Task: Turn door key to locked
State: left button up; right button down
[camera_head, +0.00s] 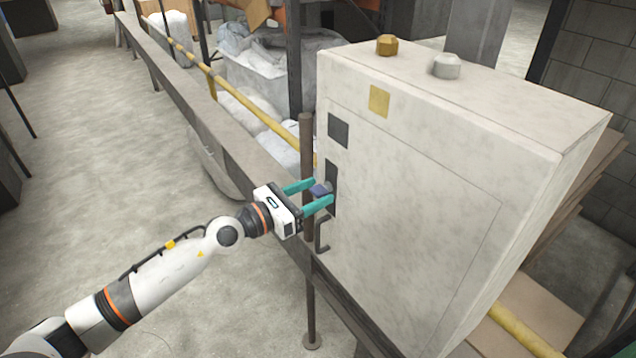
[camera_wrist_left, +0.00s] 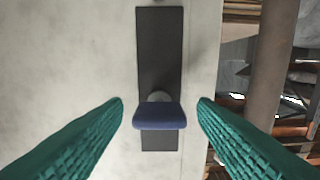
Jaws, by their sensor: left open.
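The door key (camera_head: 320,190) has a dark blue head and sits in a dark lock plate (camera_head: 331,172) on the face of a pale cabinet (camera_head: 420,190). In the left wrist view the key head (camera_wrist_left: 159,115) lies broad side across the dark plate (camera_wrist_left: 160,45), with a grey round collar behind it. My left gripper (camera_head: 318,194) has teal fingers and is open. Its fingers (camera_wrist_left: 160,108) stand on either side of the key, with a gap on each side. My right gripper is not in view.
A dark handle (camera_head: 321,236) sticks out below the lock plate. A brown vertical post (camera_head: 306,135) and a grey rail (camera_head: 235,140) stand close beside the cabinet. A yellow rail (camera_head: 245,103) runs behind. The floor at left (camera_head: 90,150) is clear.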

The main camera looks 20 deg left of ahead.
pick_arm(q)
jog(key=shift+x, duration=0.8)
jog(key=c, duration=1)
